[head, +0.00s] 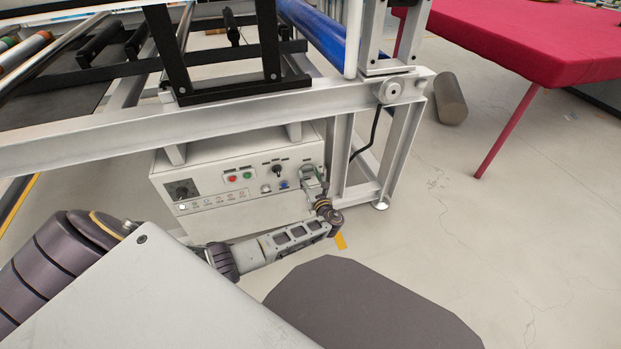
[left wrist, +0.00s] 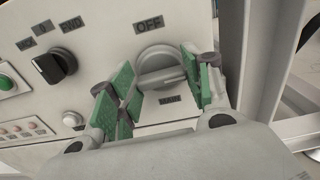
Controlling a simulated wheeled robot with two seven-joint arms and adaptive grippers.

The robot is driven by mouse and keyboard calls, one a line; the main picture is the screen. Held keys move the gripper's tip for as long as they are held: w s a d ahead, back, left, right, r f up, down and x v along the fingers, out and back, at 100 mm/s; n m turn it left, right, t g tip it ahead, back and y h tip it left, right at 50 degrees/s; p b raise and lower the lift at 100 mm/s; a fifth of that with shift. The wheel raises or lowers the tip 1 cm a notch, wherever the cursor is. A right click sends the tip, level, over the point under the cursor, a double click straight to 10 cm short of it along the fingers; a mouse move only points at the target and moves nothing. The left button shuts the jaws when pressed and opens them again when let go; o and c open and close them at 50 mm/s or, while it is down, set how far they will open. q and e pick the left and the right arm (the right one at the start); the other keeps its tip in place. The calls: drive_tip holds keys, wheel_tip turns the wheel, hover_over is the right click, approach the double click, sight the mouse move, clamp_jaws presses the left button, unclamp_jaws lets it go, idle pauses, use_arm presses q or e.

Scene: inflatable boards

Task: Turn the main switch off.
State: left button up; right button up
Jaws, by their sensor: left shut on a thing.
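The main switch (head: 307,169) is a grey rotary knob on a round plate at the right end of the white control box's front panel. My right gripper is not in view.
The control box (head: 240,217) sits under a grey metal frame (head: 250,108). A black selector knob (left wrist: 54,66) and a green button (left wrist: 6,82) are left of the switch. A frame leg (left wrist: 265,60) stands close on the right. A red table (head: 530,40) stands farther right over open floor.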

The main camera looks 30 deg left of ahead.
use_arm(q)
drive_tip(key=shift+n, duration=0.4)
drive_tip(key=n+b, duration=0.1)
drive_tip(key=n, duration=0.3)
drive_tip(key=shift+s+f, duration=0.1)
drive_tip(key=shift+f, duration=0.05)
drive_tip(key=n+b, duration=0.2)
drive_tip(key=n, duration=0.2)
drive_tip(key=shift+a+f, duration=0.1)
drive_tip(key=n+b, duration=0.3)
drive_tip(key=n, duration=0.5)
drive_tip(key=shift+s+f+n, duration=0.1)
drive_tip(key=shift+n, duration=0.3)
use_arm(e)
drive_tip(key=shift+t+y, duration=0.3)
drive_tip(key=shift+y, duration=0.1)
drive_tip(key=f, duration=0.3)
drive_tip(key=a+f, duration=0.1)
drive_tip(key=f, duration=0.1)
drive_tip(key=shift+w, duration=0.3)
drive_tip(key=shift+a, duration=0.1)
